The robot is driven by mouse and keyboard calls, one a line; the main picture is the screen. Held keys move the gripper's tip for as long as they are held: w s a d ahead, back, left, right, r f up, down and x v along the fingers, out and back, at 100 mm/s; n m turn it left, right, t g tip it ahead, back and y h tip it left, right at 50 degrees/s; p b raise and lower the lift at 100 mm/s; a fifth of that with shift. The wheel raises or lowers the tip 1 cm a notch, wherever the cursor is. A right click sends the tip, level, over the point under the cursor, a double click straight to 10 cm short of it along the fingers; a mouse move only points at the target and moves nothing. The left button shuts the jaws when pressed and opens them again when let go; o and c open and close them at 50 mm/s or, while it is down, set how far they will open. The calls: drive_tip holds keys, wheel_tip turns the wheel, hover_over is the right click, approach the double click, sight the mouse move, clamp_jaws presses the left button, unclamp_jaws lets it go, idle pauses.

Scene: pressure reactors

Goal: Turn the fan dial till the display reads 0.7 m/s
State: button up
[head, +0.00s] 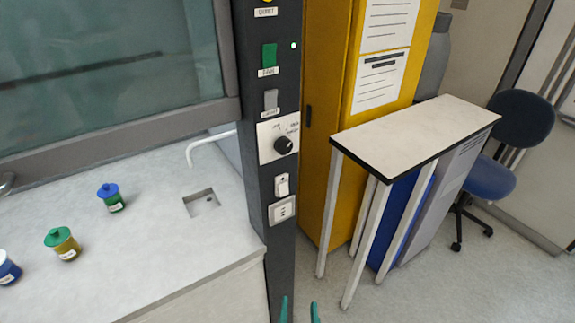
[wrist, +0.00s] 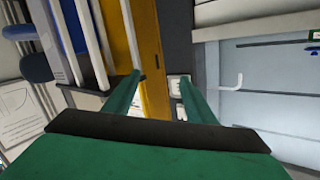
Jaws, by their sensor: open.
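The fan dial (head: 284,146) is a round black knob on a white plate with small markings, on the dark post beside the fume hood. The markings are too small to read surely. No display reading shows in either view. My gripper (head: 300,309) shows at the bottom edge of the head view as two teal fingertips, well below the dial and apart from it. In the wrist view my gripper (wrist: 161,79) is open and empty, its fingers reaching toward the post. I cannot make out the dial in the wrist view.
Above the dial are a green switch (head: 269,56) and a grey switch (head: 271,99); below are a white switch (head: 282,186) and a socket (head: 282,211). A small table (head: 420,128) and yellow cabinet (head: 330,120) stand right. Capped jars (head: 62,244) stand on the hood worktop.

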drive_tip(key=w+d+r+n+t+y, duration=0.1)
drive_tip(key=w+d+r+y, duration=0.1)
drive_tip(key=w+r, duration=0.7)
drive_tip(key=n+g+y, duration=0.2)
drive_tip(key=n+y, duration=0.6)
drive_tip(key=n, duration=0.4)
approach(286, 148)
drive_tip(key=shift+m, duration=0.3)
drive_tip(key=x, duration=0.8)
drive_tip(key=shift+w+a, duration=0.2)
drive_tip(key=shift+w, duration=0.15)
drive_tip(key=c, duration=1)
